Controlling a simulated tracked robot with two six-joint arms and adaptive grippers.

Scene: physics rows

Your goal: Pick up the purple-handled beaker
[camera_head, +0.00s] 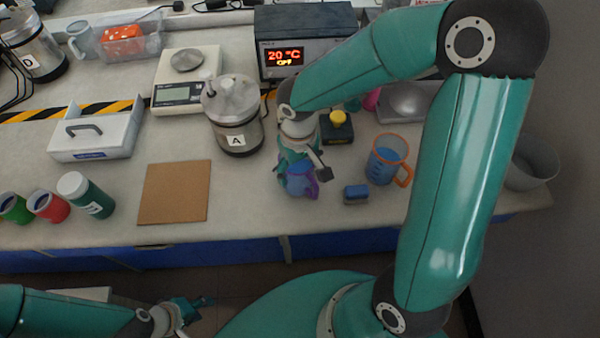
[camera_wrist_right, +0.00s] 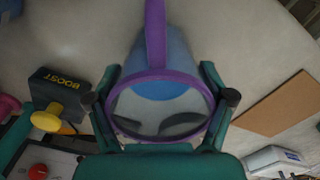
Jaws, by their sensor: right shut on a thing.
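The purple-handled beaker (camera_head: 301,184) is a clear cup with a purple rim and handle and blue inside, near the front of the bench. My right gripper (camera_head: 304,168) comes down over it and is shut on it. In the right wrist view the beaker (camera_wrist_right: 160,84) stands between the two fingers of my right gripper (camera_wrist_right: 160,98), one on each side, with its handle pointing to the top of the picture. I cannot tell whether its base touches the bench. My left gripper (camera_head: 188,312) is low at the front, off the bench; its opening is unclear.
An orange-handled beaker (camera_head: 385,160) and a small blue block (camera_head: 356,194) are close on the right. The BOOST box (camera_head: 337,128) with a yellow knob stands behind. A metal vessel marked A (camera_head: 237,128) and a brown board (camera_head: 175,192) are to the left.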

